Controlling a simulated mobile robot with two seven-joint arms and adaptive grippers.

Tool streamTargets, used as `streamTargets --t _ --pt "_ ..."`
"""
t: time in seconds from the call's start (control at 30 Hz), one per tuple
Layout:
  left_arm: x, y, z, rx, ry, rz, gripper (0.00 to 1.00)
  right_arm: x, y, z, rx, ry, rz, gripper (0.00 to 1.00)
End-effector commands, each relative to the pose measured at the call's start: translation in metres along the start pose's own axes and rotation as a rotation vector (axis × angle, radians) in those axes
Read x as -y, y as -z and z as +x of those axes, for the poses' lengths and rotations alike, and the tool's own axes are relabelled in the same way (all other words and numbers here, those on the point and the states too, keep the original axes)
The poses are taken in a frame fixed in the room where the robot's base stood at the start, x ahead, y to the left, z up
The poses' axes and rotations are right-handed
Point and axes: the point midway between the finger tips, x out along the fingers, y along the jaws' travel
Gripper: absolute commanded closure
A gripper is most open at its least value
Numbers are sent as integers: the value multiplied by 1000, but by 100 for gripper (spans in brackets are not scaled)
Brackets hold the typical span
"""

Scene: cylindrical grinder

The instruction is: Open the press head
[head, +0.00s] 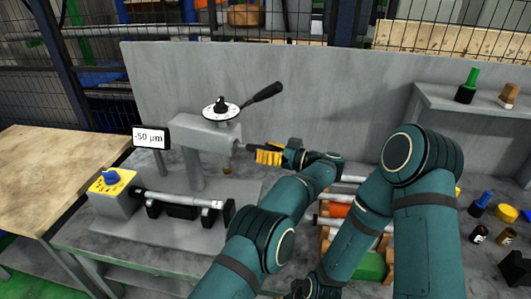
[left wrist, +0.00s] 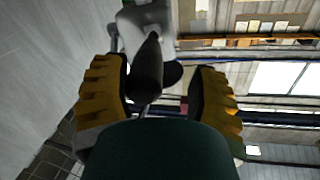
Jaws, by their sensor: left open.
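The grey press head (head: 205,132) sits on a grey column at the back of the bench. A white dial (head: 221,110) with a black knob is on top, and a lever with a dark grip (head: 265,92) slants up to the right. My left gripper (head: 268,155), with yellow fingers, is just right of the press head, below that lever. In the left wrist view its fingers (left wrist: 160,100) are open, with a dark handle (left wrist: 147,72) showing between them; contact is not clear.
A display (head: 151,138) reads -50 µm. A yellow box with a blue knob (head: 111,178) and a shaft in a holder (head: 180,200) stand at front left. A rack (head: 335,212) lies behind my arms. Small bottles and a shelf (head: 450,97) are at right.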

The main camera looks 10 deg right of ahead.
Motion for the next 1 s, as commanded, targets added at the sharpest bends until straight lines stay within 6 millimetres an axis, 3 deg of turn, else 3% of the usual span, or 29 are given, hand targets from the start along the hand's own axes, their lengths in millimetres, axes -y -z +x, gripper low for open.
streamTargets --t 0.37,0.8,1.0 --pt "1 3 -1 3 -2 4 42 0 0 0 -1 0 0 53" --pt "23 73 0 3 -2 2 42 0 0 0 0 0 0 53" --pt "29 91 0 1 -1 3 42 0 0 0 0 0 0 53"
